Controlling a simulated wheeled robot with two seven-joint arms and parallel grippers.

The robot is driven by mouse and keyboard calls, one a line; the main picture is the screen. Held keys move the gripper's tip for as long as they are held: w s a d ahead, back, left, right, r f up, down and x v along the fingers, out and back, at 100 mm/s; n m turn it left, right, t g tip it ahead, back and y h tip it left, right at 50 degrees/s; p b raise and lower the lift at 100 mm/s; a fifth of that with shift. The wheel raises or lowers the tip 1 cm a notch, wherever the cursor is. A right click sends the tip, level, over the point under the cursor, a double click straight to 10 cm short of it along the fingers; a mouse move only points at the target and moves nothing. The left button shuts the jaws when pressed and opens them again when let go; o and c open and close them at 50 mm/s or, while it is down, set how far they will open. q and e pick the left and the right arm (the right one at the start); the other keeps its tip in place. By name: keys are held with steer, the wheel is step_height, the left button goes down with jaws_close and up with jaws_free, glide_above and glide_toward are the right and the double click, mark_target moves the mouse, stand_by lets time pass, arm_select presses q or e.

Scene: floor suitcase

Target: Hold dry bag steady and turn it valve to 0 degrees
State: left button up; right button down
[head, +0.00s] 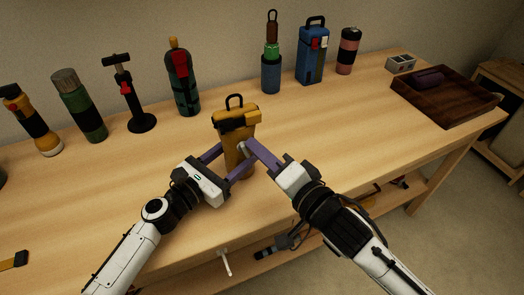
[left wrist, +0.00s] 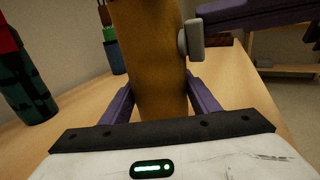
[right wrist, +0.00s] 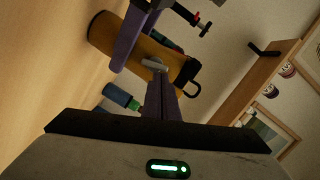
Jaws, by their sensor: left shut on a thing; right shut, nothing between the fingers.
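The dry bag (head: 237,132) is yellow-orange with a dark band and black loop handle, upright at the bench's front middle. My left gripper (head: 232,160) is shut on its lower body, one finger on each side, as the left wrist view shows on the bag (left wrist: 148,60). The small grey valve (left wrist: 190,40) sticks out of the bag's side; it also shows in the right wrist view (right wrist: 154,65). My right gripper (head: 246,143) is shut and empty, its fingertips at the valve. I cannot tell whether they touch it, nor read the valve's angle.
Behind stand a yellow flashlight (head: 36,122), a green bottle (head: 80,108), a black hammer-like tool (head: 131,95), a green-and-red bottle (head: 182,80), a blue case (head: 312,52) and a pink-black can (head: 348,52). A dark wooden tray (head: 465,112) lies right. The bench front is mostly clear.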

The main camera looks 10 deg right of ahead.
mark_target(241, 147)
steer(key=n, duration=0.2)
steer(key=a+n+h, duration=0.1)
steer(key=shift+s+r, duration=0.15)
steer(key=shift+r, duration=0.1)
steer(key=n+h, duration=0.1)
steer(key=n, duration=0.1)
steer(key=a+n, duration=0.1)
steer(key=n, duration=0.1)
steer(key=n+h, duration=0.1)
steer(key=n, duration=0.1)
steer(key=shift+s+a+n+h, duration=0.25)
steer(key=shift+a+n+h, duration=0.05)
steer(key=shift+a, duration=0.1)
steer(key=shift+a+f+n+h, duration=0.1)
steer(key=shift+n+h, duration=0.4)
steer(key=shift+n, duration=0.6)
